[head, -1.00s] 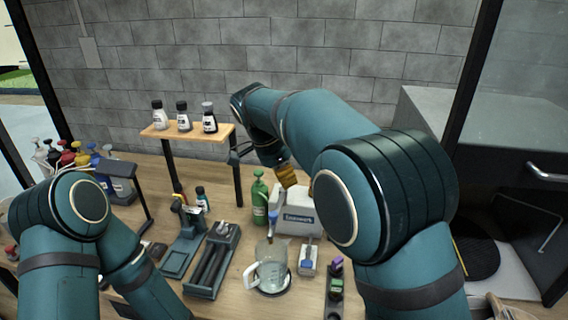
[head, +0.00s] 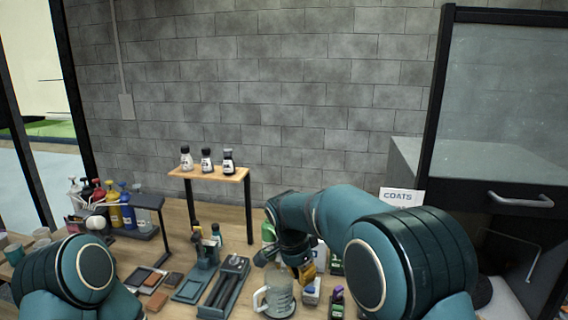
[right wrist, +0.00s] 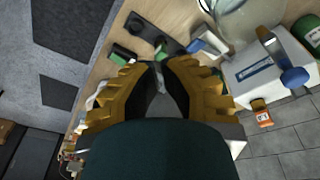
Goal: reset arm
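My right arm reaches in from the right in the head view, its forearm bent down over the table. My right gripper (head: 306,273), with yellow ribbed fingers, hangs beside the glass measuring jug (head: 275,298). In the right wrist view the fingers (right wrist: 160,72) point away from the camera with a narrow gap between their tips, and I see nothing held. My left arm shows at the lower left of the head view, only as teal links. Its gripper is out of view.
A small shelf (head: 209,172) carries three bottles. A COATS sign (head: 402,196) is at the right, near a dark cabinet (head: 505,135).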

